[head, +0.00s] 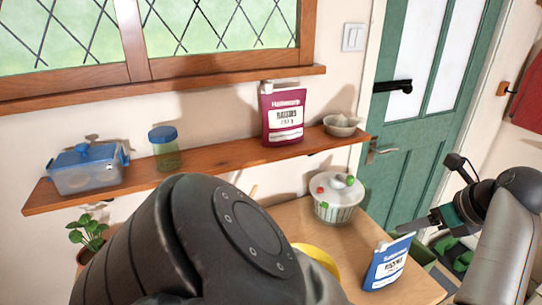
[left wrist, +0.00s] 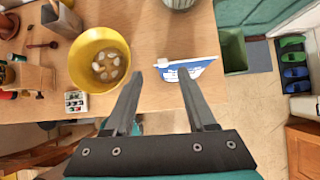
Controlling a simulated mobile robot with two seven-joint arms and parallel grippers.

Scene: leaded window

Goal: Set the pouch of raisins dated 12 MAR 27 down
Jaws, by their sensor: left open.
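A blue and white pouch (head: 387,262) stands on the table near its right end, and its print is too small to read. It also shows in the left wrist view (left wrist: 205,66), just beyond my fingertips. My left gripper (head: 405,224) is open and holds nothing; its fingertips are close to the pouch's top. In the left wrist view, the right finger of the gripper (left wrist: 160,76) overlaps the pouch and the left one lies left of it. A maroon pouch (head: 283,113) stands on the shelf; its date is not legible.
The shelf (head: 222,155) also holds a blue-lidded box (head: 88,170), a jar (head: 164,150) and a small bowl (head: 341,126). On the table are a ribbed pot (head: 338,205) and a yellow bowl (left wrist: 88,47). A green bin (left wrist: 233,50) stands off the table's right edge.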

